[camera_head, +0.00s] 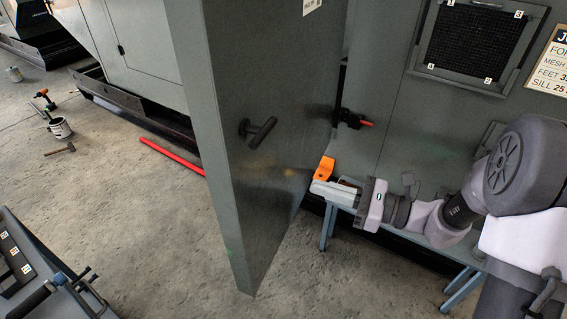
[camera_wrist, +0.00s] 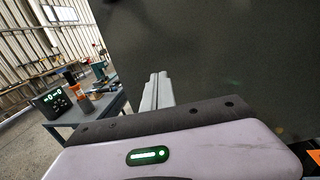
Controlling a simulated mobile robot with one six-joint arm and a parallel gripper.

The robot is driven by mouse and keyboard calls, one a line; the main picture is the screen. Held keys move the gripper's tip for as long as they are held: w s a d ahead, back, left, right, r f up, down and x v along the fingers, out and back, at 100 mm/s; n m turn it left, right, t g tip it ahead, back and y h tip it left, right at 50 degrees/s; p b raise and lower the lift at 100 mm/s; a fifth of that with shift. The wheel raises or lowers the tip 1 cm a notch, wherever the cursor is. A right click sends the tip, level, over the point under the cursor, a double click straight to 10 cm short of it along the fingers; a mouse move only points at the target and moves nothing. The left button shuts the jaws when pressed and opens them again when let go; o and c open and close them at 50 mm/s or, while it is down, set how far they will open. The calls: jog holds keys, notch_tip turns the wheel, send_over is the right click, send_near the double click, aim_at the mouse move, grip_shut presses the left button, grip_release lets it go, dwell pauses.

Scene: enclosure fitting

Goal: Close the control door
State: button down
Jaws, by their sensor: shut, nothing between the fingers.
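The control door (camera_head: 265,150) is a tall grey-green panel standing open, its face with a dark T-shaped handle (camera_head: 258,130) turned toward the right of the head view. In the wrist view the door (camera_wrist: 215,50) fills the upper right as a plain dark surface. My gripper (camera_head: 316,187) is shut and empty, low at the right side of the door, its fingers pointing at the door face. The closed fingers also show in the wrist view (camera_wrist: 157,90), in front of the door. I cannot tell whether they touch it.
A grey cabinet (camera_head: 390,110) with a mesh window stands right of the door; a red-tipped latch (camera_head: 355,119) shows at its edge. An orange piece (camera_head: 324,168) is beside my gripper. A red bar (camera_head: 172,157) lies on the floor, left. A bench (camera_wrist: 75,112) carries several items.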

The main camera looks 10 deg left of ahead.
aim_at(262, 171)
jog(key=b+x, duration=0.1)
jog(key=x, duration=0.9)
jog(key=shift+a+f+b, duration=0.1)
jog(key=shift+a+b, duration=0.1)
jog(key=shift+b, duration=0.15)
jog(key=shift+w+a, duration=0.15)
jog(key=shift+a, duration=0.4)
